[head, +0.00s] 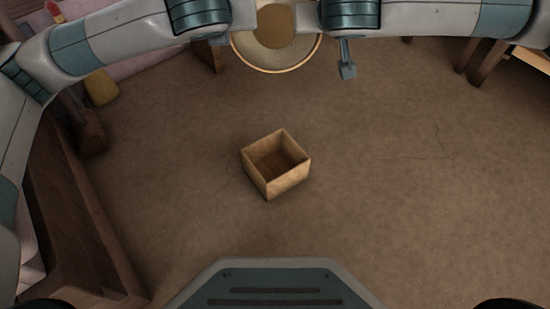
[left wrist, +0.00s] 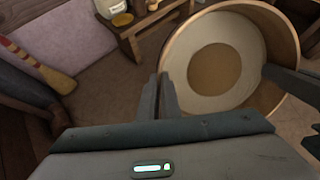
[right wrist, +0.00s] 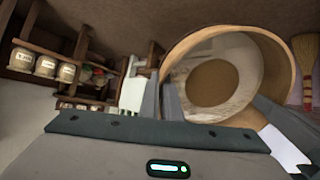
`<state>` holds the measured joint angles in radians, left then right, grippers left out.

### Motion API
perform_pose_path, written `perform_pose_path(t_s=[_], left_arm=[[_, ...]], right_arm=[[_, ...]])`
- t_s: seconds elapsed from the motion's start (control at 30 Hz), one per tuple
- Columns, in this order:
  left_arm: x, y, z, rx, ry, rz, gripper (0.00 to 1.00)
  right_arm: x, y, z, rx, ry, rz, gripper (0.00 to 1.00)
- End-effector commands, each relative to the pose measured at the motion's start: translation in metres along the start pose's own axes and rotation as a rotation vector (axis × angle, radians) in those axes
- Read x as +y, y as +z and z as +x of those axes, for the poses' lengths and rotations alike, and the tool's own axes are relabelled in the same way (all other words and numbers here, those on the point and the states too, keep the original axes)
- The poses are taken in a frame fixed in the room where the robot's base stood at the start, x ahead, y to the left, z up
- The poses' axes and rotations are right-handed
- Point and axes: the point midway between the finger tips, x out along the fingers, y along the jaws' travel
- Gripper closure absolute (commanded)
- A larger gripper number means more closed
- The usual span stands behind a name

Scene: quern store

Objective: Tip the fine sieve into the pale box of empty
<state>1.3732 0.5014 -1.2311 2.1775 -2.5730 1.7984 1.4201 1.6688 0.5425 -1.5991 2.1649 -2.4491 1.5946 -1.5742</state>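The fine sieve (head: 276,66) is a round, shallow pan with a light wooden rim, at the top of the head view. A brown round patch of material (left wrist: 215,68) lies in the middle of its pale bottom. My left gripper (left wrist: 163,95) is shut on the sieve's rim at its left side. My right gripper (right wrist: 162,100) is shut on the rim at the opposite side. The sieve is held up and looks roughly level; my arms hide part of it in the head view. The pale box (head: 287,184) is open-topped, wooden and empty, in the middle of the head view.
Dark wooden furniture (head: 75,210) stands along the left, with a yellow object (head: 102,88) near it. A low wooden stand (left wrist: 150,30) shows beyond the sieve. A shelf with jars (right wrist: 45,65) shows in the right wrist view. The floor around the box is clear.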

Motion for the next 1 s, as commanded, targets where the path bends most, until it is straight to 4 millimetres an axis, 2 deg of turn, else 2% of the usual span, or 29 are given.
perform_pose_path(t_s=[0.03,0.47,1.0], left_arm=[[0.005,0.002,0.002,-0.001,0.014,-0.006,1.0],[0.005,0.002,0.0,-0.008,0.013,-0.005,1.0],[0.004,0.011,-0.02,-0.158,0.005,-0.005,1.0]], right_arm=[[0.004,0.0,0.001,-0.002,0.009,0.001,1.0],[0.004,0.0,0.0,0.005,0.01,0.001,1.0],[0.004,-0.009,-0.021,0.155,0.019,0.001,1.0]])
